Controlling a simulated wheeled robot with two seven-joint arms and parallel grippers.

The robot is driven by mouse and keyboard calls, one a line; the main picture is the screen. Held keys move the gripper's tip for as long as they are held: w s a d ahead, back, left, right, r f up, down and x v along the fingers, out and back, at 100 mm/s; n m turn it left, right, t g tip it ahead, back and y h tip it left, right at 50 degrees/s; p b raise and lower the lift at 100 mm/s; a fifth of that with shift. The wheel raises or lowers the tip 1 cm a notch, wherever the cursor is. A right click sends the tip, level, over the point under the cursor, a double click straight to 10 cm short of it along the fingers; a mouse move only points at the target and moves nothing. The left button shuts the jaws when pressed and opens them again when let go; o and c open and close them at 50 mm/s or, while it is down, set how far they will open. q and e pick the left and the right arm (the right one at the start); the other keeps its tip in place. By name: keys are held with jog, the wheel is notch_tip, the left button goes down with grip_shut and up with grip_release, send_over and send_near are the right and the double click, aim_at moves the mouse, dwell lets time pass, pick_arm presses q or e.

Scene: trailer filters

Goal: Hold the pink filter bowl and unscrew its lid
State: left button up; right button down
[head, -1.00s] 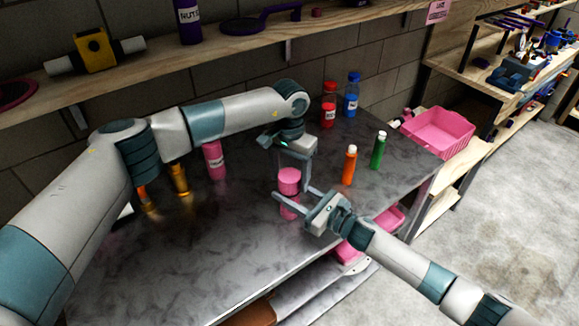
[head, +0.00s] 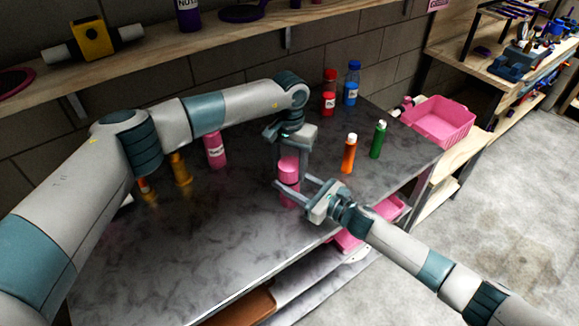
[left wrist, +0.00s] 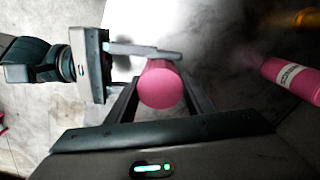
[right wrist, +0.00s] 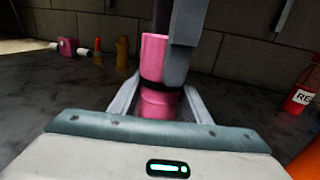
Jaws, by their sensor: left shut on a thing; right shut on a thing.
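The pink filter stands upright on the dark tabletop, its lid (head: 288,166) above its bowl (head: 290,198). The right wrist view shows the pink lid (right wrist: 154,52) over the lower pink body (right wrist: 156,106), with a dark band between them. My left gripper (head: 291,161) reaches down from above and is shut on the lid, whose round top (left wrist: 161,88) fills the space between its fingers. My right gripper (head: 292,187) reaches in level from the right, shut on the bowl below. The fingers hide part of the filter, and I cannot tell whether the thread has loosened.
An orange bottle (head: 348,156) and a green bottle (head: 378,140) stand to the right. Red (head: 328,103) and blue (head: 351,88) bottles stand behind. A pink labelled bottle (head: 215,150) is left, under my left arm. The front tabletop (head: 210,245) is clear.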

pick_arm(q)
jog(key=n, duration=3.4)
jog(key=shift+r, duration=0.1)
jog(key=n, duration=1.1)
jog(key=shift+n, duration=0.3)
jog(key=n, duration=0.6)
jog(key=shift+n, duration=0.3)
jog(key=shift+r, duration=0.35)
